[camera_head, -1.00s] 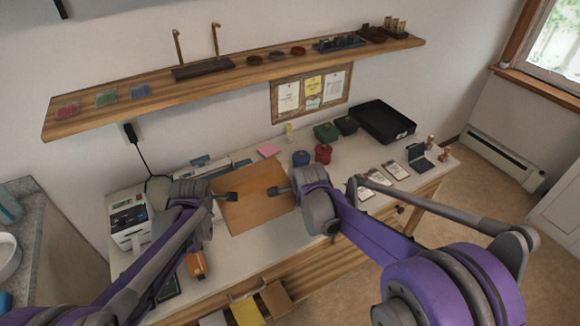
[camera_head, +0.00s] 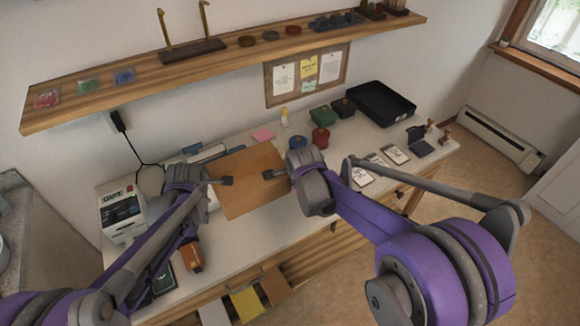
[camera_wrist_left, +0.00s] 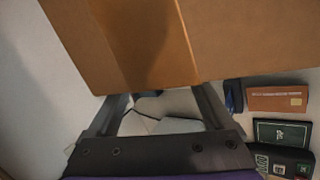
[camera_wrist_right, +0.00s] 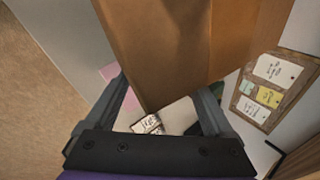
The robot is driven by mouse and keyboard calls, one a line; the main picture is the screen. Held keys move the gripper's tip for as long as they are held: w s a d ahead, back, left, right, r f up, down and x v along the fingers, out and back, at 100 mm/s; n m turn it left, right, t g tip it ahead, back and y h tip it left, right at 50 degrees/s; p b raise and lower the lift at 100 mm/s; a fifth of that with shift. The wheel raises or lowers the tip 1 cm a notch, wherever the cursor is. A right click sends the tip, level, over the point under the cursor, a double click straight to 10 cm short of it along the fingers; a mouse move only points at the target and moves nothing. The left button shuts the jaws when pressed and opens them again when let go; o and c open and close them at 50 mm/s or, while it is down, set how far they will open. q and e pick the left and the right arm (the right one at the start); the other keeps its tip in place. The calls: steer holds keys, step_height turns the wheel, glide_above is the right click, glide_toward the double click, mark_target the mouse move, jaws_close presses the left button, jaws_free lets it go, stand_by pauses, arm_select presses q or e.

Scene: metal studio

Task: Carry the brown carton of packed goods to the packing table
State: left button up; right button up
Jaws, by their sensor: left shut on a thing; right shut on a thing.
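The brown carton (camera_head: 248,196) shows as a plain brown face over the white-topped table (camera_head: 245,250) with its wooden front. I cannot tell whether it hangs above the top or touches it. My left gripper (camera_head: 222,181) is shut on the carton from the left, and my right gripper (camera_head: 270,175) is shut on it from the right. The carton fills the upper part of the left wrist view (camera_wrist_left: 130,45) and of the right wrist view (camera_wrist_right: 175,50), beyond the fingers. The fingertips' contact is partly hidden by the carton.
A label machine (camera_head: 122,212) stands at the table's left. A blue pot (camera_head: 297,143), a red pot (camera_head: 320,137) and a black tray (camera_head: 381,103) stand towards the back right. A wooden shelf (camera_head: 225,65) runs along the wall above. The front middle of the table is clear.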

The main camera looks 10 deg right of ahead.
arm_select(q)
steer(key=shift+g, duration=0.4)
steer(key=shift+s+d+f+b, duration=0.1)
steer(key=shift+s+f+b, duration=0.45)
steer(key=shift+f+b, duration=0.85)
steer(key=shift+s+d+f+b, duration=0.15)
steer(key=shift+s+f+b, duration=0.5)
steer(key=shift+f, duration=1.5)
steer(key=shift+s+d+f+b, duration=0.1)
steer(key=shift+s+f+b, duration=0.4)
steer(key=shift+f+b, duration=0.9)
arm_select(e)
steer(key=shift+g, duration=0.3)
steer(key=shift+s+a+f+p, duration=0.1)
steer(key=shift+s+f, duration=0.45)
steer(key=shift+f, duration=1.2)
steer(key=shift+s+a+f+p, duration=0.15)
steer(key=shift+s+f, duration=0.35)
steer(key=shift+f, duration=1.2)
steer(key=shift+s+a+f+p, duration=0.1)
steer(key=shift+s+f, duration=0.45)
steer(key=shift+f, duration=1.2)
arm_select(q)
steer(key=shift+f, duration=0.35)
